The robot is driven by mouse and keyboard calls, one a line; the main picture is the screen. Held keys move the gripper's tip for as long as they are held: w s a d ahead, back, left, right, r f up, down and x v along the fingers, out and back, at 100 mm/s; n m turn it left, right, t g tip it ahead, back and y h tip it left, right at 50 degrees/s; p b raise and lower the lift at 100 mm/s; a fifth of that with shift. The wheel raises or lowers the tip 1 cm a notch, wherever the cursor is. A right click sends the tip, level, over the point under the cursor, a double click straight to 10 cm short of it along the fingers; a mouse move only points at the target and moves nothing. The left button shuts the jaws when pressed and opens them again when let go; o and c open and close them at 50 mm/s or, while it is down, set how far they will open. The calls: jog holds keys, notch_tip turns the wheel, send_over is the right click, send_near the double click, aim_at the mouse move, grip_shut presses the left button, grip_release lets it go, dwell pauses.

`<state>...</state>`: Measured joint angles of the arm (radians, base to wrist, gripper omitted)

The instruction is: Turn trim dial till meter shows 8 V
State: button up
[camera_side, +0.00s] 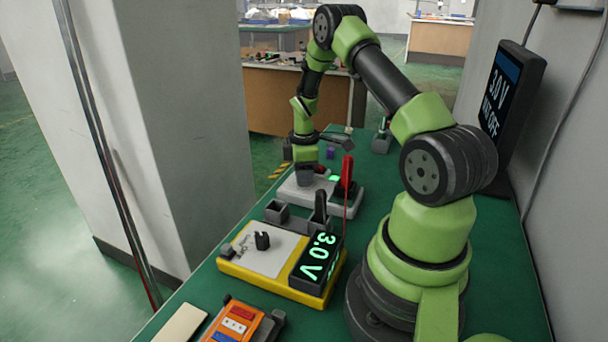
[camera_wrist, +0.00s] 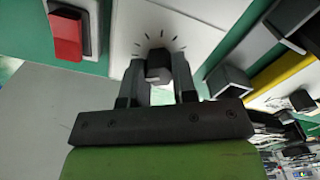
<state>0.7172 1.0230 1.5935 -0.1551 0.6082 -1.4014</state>
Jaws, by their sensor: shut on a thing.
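My gripper (camera_side: 305,174) points down over a pale box (camera_side: 345,207) with a red lever on it. In the wrist view my gripper (camera_wrist: 158,84) has its two fingers closed on either side of a dark dial knob (camera_wrist: 159,66), with tick marks fanned around it on a white face. In the side view my gripper hides this knob. The meter (camera_side: 318,258) on the yellow box shows 3.0 V in green digits.
A red lever (camera_side: 347,172) stands beside my gripper; a red part (camera_wrist: 66,35) shows in the wrist view. The yellow box (camera_side: 235,270) bears a black knob (camera_side: 262,240). An orange device (camera_side: 238,322) lies in front. A wall screen (camera_side: 507,92) also reads 3.0 V.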

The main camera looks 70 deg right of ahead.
jog(key=o, duration=0.9)
notch_tip(320, 180, up, 10)
dwell(0.3)
